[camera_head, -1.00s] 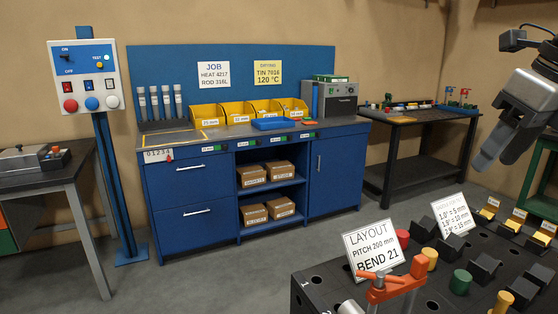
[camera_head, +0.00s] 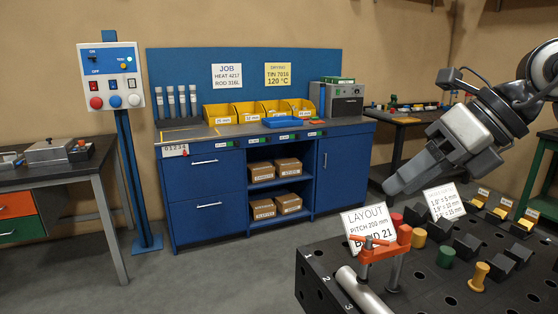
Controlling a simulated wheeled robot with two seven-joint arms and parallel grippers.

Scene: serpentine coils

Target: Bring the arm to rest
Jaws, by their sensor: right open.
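My right gripper (camera_head: 400,184) comes in from the right edge of the head view on its grey and black arm. It hangs in the air above the far side of the dark perforated bench (camera_head: 318,283), pointing down and left. Its fingers look grey and blocky, and I see nothing held between them. It is apart from the layout card (camera_head: 368,222) and the second white card (camera_head: 443,201) below it. My left gripper is not in this view.
The bench carries an orange clamp (camera_head: 384,243), a metal rod (camera_head: 362,292), a green peg (camera_head: 445,256), a yellow peg (camera_head: 479,276) and several black blocks. A blue cabinet (camera_head: 208,186) stands at the back. A switch panel (camera_head: 111,76) stands left. The floor between is clear.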

